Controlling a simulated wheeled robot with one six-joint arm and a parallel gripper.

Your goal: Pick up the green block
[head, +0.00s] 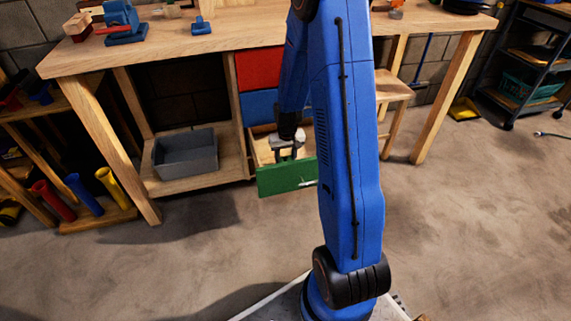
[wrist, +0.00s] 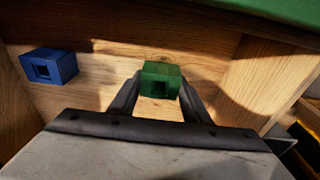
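In the wrist view, the green block (wrist: 161,80) lies on the wooden floor of an open drawer. It has a square hollow in its near face. My gripper (wrist: 160,85) reaches down into the drawer with its two fingers apart, one on each side of the block's near end. I cannot tell whether the fingers touch it. In the head view, my gripper (head: 287,158) is over the pulled-out drawer with the green front (head: 287,178), and the block is hidden there.
A blue block (wrist: 49,66) lies to the left in the same drawer. The drawer's wooden side wall (wrist: 258,82) is close on the right. A red drawer (head: 259,69) and a blue drawer (head: 259,104) are above. A grey bin (head: 185,158) stands on the lower shelf.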

